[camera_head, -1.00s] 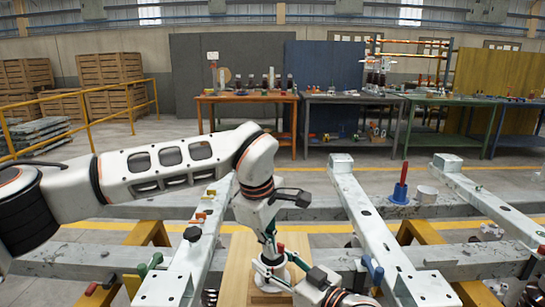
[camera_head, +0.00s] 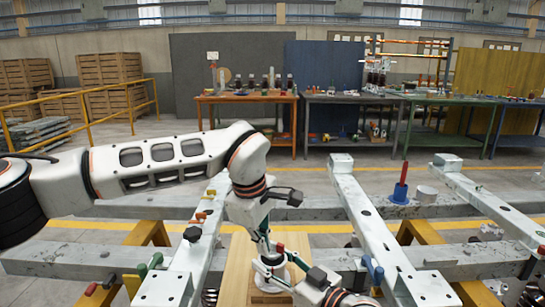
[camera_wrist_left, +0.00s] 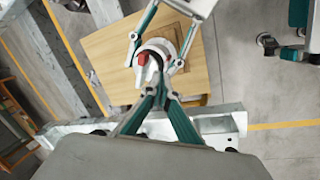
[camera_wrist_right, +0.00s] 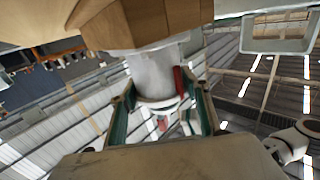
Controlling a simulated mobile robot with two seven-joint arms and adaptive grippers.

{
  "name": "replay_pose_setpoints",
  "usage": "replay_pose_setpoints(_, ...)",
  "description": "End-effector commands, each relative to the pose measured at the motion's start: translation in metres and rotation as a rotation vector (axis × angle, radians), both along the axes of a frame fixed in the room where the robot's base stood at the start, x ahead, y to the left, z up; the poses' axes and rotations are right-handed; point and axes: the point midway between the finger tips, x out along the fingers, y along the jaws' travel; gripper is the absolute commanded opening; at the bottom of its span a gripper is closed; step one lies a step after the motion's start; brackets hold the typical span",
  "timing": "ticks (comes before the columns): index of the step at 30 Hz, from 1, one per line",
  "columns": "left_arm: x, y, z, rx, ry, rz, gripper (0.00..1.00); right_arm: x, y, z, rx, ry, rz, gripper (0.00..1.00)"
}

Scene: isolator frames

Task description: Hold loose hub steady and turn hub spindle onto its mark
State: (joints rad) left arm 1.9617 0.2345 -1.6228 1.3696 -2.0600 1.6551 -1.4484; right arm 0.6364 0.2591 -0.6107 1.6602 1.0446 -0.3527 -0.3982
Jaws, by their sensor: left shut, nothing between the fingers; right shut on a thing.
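The loose hub (camera_head: 271,284) is a pale round body on a wooden board. It shows as a white ring in the left wrist view (camera_wrist_left: 164,45) and a pale cylinder in the right wrist view (camera_wrist_right: 154,72). A red piece, which seems to belong to the hub spindle (camera_wrist_left: 143,58), stands at its top. My right gripper (camera_wrist_right: 158,92) is shut on the hub, one finger on each side. My left gripper (camera_head: 265,256) is shut and empty, pointing down close over the spindle; I cannot tell whether it touches. The mark cannot be made out.
The wooden board (camera_head: 237,268) lies between pale steel beams (camera_head: 375,225). Green and orange knobs sit on the left beam. Workbenches stand far behind.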

Motion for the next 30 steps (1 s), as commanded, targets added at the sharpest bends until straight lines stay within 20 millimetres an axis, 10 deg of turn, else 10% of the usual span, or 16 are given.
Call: replay_pose_setpoints(30,0.0089,0.0094,0.0000,0.000,0.000,0.001,0.00,0.0002,-0.0005,-0.0006,-0.001,0.001,-0.001,0.00)
